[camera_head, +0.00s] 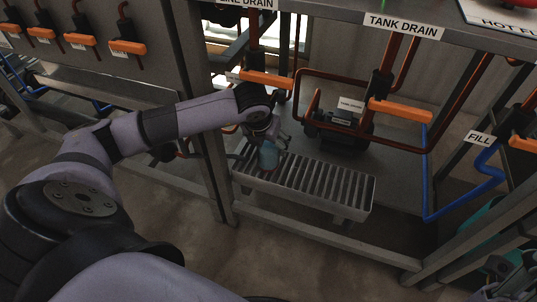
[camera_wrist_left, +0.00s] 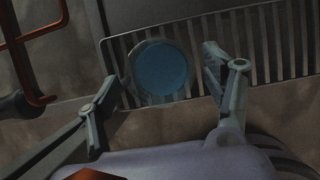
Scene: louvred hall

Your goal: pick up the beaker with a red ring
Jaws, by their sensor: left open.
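A blue beaker (camera_head: 268,155) stands upright at the left end of a slatted metal grate. My left gripper (camera_head: 270,133) is just above it, at its upper part. In the left wrist view the beaker (camera_wrist_left: 162,68) is seen from above as a blue disc with a pale rim. It lies between the two spread fingers of my left gripper (camera_wrist_left: 164,76), with a gap to the right finger. I cannot make out a red ring on it. Grey jointed parts at the lower right edge of the head view look like my right gripper (camera_head: 502,275), partly cut off.
The slatted grate (camera_head: 325,185) is empty to the right of the beaker. Red-brown pipes with orange handles (camera_head: 400,110) and a dark pump (camera_head: 338,130) stand behind it. A steel frame rail (camera_head: 330,240) runs in front.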

